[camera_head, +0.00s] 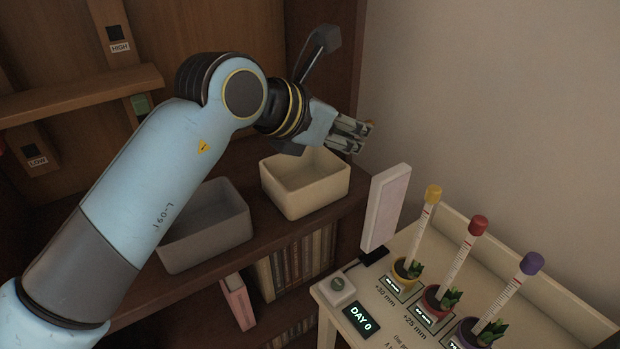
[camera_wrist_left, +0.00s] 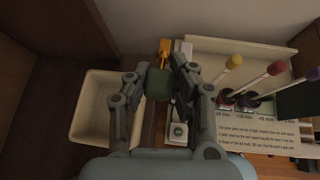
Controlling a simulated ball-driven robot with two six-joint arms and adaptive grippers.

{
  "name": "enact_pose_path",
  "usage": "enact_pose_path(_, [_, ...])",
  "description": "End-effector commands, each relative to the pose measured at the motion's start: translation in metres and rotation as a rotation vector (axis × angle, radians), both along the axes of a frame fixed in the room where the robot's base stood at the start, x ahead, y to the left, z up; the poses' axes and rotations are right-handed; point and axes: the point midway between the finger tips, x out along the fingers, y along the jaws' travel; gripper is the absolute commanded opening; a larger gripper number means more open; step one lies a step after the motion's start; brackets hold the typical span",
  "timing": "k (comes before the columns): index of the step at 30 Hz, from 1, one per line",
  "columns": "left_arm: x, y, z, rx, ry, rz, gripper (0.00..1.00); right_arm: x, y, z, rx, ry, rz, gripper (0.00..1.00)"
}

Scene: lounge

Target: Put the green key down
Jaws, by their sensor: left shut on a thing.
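My left gripper (camera_head: 352,132) is shut on the green key (camera_wrist_left: 158,84). In the left wrist view the key shows as a green block between the fingers, with a yellow-gold part (camera_wrist_left: 164,50) beyond it. In the head view the fingers mostly hide the key. The gripper is held in the air at the right end of the shelf, above and beyond the cream bin (camera_head: 318,200). The bin also shows left of the fingers in the left wrist view (camera_wrist_left: 78,128). My right gripper is in neither view.
A grey bin (camera_head: 205,240) stands left of the cream bin on the brown shelf, with books (camera_head: 300,262) below. At right, a white table (camera_head: 405,238) holds potted plants with capped tubes, an upright white panel (camera_head: 385,207), a button box (camera_head: 340,287) and a "DAY 0" display (camera_head: 361,319).

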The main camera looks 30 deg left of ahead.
Motion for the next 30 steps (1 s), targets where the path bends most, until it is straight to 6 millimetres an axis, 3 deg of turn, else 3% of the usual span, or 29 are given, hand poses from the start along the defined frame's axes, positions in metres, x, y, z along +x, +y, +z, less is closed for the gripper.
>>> enact_pose_path(1, [0.0, 0.002, -0.011, 0.003, -0.002, 0.0, 0.0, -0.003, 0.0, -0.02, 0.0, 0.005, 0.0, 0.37])
enact_pose_path(3, [0.001, 0.007, -0.014, 0.007, 0.002, 0.001, 0.0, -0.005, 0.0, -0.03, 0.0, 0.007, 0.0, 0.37])
enact_pose_path(9, [0.021, 0.055, -0.035, 0.009, 0.006, 0.002, 0.0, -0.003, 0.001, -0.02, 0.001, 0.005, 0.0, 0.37])
enact_pose_path(15, [0.034, 0.083, -0.055, 0.001, 0.004, 0.002, 0.0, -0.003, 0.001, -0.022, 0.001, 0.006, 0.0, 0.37])
enact_pose_path(20, [0.037, 0.089, -0.062, -0.001, 0.002, 0.002, 0.0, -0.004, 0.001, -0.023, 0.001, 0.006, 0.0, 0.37])
enact_pose_path(27, [0.037, 0.089, -0.096, -0.001, 0.004, 0.003, 0.0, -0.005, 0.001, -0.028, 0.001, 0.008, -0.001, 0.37])
enact_pose_path(30, [0.037, 0.089, -0.1, 0.0, 0.001, 0.003, 0.0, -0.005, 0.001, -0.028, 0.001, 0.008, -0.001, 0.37])
